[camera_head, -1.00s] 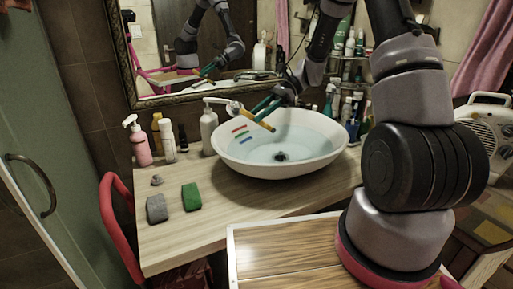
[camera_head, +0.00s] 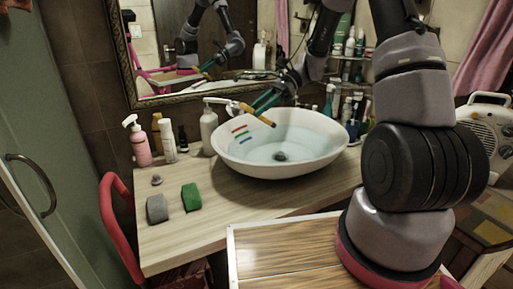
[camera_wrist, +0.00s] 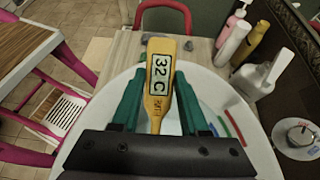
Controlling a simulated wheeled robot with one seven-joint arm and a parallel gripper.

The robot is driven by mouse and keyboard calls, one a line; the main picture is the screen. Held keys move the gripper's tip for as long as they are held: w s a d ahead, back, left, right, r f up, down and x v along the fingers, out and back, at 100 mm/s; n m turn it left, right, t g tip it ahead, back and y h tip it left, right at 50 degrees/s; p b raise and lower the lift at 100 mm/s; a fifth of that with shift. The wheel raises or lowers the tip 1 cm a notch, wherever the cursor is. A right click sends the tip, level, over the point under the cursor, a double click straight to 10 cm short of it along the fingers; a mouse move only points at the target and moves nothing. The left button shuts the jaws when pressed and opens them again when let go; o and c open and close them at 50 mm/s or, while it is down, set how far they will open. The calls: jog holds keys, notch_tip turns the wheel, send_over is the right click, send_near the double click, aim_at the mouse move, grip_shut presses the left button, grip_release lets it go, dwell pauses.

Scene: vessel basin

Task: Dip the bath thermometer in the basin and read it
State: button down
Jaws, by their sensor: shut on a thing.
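The bath thermometer (camera_wrist: 160,80) is a flat yellow paddle whose label reads "32 C" in the wrist view. My gripper (camera_wrist: 160,95) has its teal fingers shut on its sides. In the head view my gripper (camera_head: 262,102) holds the thermometer (camera_head: 257,114) slanted over the basin's back part. Its lower orange tip appears to be above the water, though the exact gap is hard to judge. The white basin (camera_head: 232,165) holds clear bluish water (camera_head: 300,148) with a dark drain. Red, green and blue stripes (camera_head: 241,133) mark its inner left wall.
A tap (camera_head: 222,101) stands behind the basin. Left of it are a grey bottle (camera_head: 208,130), a pink pump bottle (camera_head: 138,142) and other bottles. A grey block (camera_head: 157,208) and a green block (camera_head: 191,197) lie on the wooden counter (camera_head: 230,215). A mirror hangs behind.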

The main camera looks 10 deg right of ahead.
jog(key=shift+r, duration=0.1)
dwell(0.3)
jog(key=shift+r, duration=1.45)
